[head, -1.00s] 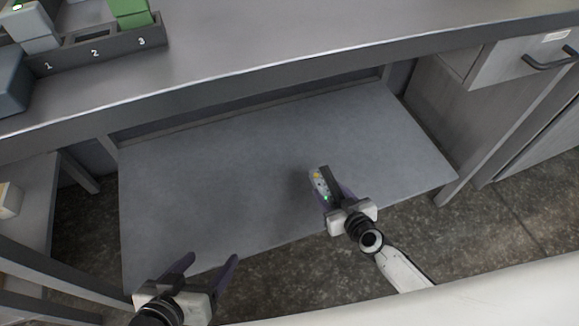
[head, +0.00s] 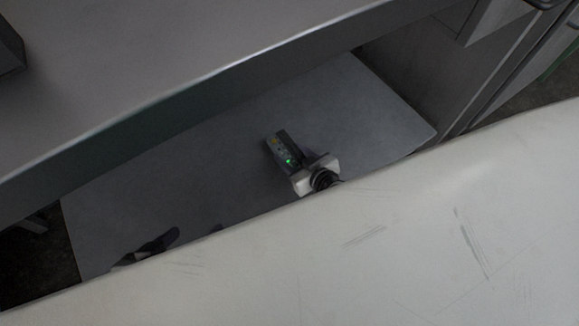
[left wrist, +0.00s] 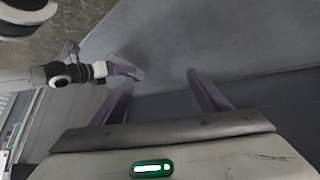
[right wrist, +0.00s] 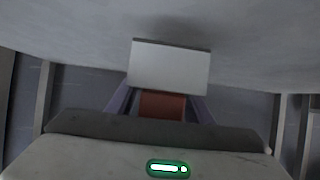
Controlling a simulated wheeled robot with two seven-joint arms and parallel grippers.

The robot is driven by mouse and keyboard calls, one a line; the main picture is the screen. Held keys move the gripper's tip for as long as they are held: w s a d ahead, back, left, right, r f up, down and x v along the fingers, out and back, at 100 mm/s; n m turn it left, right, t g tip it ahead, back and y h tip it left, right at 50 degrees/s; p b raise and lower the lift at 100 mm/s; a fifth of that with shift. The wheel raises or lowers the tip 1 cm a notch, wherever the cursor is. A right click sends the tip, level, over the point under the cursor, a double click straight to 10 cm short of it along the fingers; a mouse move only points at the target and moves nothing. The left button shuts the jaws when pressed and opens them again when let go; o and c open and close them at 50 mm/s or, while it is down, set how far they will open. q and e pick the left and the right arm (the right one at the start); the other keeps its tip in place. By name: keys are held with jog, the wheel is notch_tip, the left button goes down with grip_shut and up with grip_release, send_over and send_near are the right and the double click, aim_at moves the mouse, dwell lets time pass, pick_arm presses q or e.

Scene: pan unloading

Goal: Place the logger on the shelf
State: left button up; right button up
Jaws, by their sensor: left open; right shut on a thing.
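The bench top (head: 130,70) overhangs the shelf's back. A cabinet (head: 420,65) stands at the shelf's right end. A pale surface, likely part of my body, hides the lower head view. The shelf around the logger is clear.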

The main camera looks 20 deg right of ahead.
aim_at(291, 162)
notch_tip(291, 162, down, 4)
jog(key=b, duration=0.3)
jog(key=shift+b, duration=0.35)
jog(key=shift+w+f, duration=0.1)
pick_arm(q)
jog(key=shift+t+h, duration=0.8)
jog(key=d+r, duration=0.1)
jog(key=w+d+r, duration=0.1)
jog(key=r, duration=0.1)
jog(key=shift+d+r, duration=0.2)
jog(key=shift+d, duration=0.05)
pick_arm(e)
jog(key=shift+f+b, duration=0.15)
jog(key=shift+b, duration=0.15)
jog(key=o, duration=1.3)
pick_arm(q)
jog(key=shift+r, duration=0.1)
